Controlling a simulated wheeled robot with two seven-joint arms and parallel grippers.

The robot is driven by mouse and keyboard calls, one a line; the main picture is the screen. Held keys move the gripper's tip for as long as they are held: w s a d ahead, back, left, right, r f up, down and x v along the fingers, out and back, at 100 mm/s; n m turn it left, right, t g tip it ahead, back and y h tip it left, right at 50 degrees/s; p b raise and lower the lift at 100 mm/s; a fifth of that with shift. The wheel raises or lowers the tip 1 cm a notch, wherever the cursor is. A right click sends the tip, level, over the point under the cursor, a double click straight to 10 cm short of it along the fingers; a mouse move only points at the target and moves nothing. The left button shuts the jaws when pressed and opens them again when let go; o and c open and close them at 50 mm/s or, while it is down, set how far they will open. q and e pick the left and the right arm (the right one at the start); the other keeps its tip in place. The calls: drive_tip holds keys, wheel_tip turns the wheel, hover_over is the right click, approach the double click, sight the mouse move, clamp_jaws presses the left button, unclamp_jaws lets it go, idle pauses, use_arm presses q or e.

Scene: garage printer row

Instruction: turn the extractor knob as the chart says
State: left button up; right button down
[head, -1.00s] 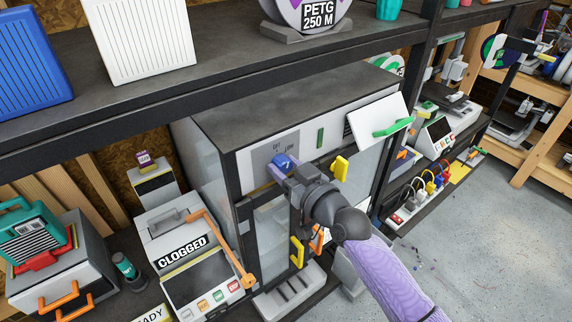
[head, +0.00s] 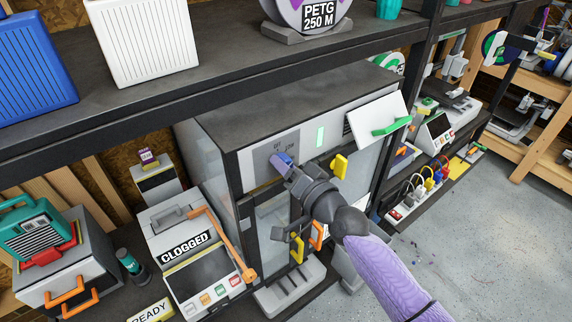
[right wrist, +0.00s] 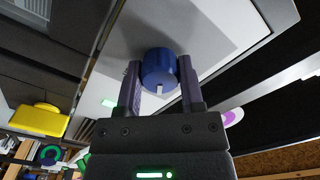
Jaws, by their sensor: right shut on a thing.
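The blue extractor knob (head: 281,159) is on the grey dial plate on the front of the large enclosure (head: 258,150). My right gripper (head: 287,164) is shut on the knob, which the fingers partly hide in the head view. In the right wrist view the knob (right wrist: 158,66) sits between both fingers of the gripper (right wrist: 160,76), and its white mark points toward the bottom of the picture. Small words show above the knob, too small to read surely. A light strip (head: 320,137) right of the knob glows pale green. No readable chart is in view. My left gripper is not in view.
A white flap with a green handle (head: 391,127) juts out to the right of the knob. Yellow handles (head: 340,166) stick out near my right arm. A shelf (head: 230,65) overhangs the enclosure. A printer marked CLOGGED (head: 190,262) stands at lower left.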

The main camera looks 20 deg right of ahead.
drive_tip(key=shift+m, duration=0.3)
idle(0.4)
drive_tip(key=shift+c, duration=1.1)
unclamp_jaws()
drive_tip(key=v, duration=1)
